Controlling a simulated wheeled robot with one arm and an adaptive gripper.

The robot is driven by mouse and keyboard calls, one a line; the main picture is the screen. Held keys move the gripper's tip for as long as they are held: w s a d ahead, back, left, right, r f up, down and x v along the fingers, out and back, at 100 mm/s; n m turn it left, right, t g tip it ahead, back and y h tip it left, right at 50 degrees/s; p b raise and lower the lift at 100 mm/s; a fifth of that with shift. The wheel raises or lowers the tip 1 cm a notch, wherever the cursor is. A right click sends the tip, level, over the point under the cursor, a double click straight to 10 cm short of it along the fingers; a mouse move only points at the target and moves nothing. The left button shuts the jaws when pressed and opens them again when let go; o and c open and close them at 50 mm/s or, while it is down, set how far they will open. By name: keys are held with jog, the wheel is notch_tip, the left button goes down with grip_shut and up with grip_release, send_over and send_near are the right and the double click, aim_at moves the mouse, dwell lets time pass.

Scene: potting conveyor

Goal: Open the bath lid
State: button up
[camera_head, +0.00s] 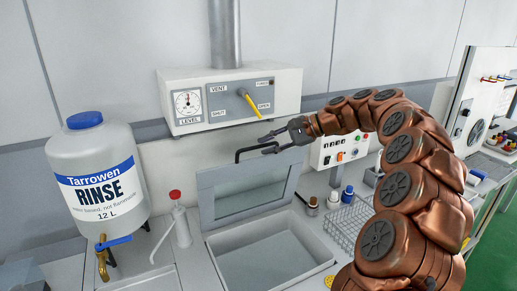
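The bath (268,262) is a grey sink-like basin in the counter, and its inside shows. Its lid (208,200), a clear pane in a grey frame, stands raised along the back edge of the bath. A black bar handle (241,153) runs along the lid's upper edge. My gripper (262,146) is at the right end of this handle, coming from the right. Its two dark fingers are spread apart. I cannot tell whether they touch the handle.
A vent box (290,93) with gauge and yellow lever (250,104) hangs above. A rinse jug (97,175) and a red-capped bottle (181,220) stand left. A wire basket (345,226), small bottles (347,194) and a control panel (330,153) are right.

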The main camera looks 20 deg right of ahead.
jog(key=v, duration=0.8)
jog(key=shift+c, duration=0.2)
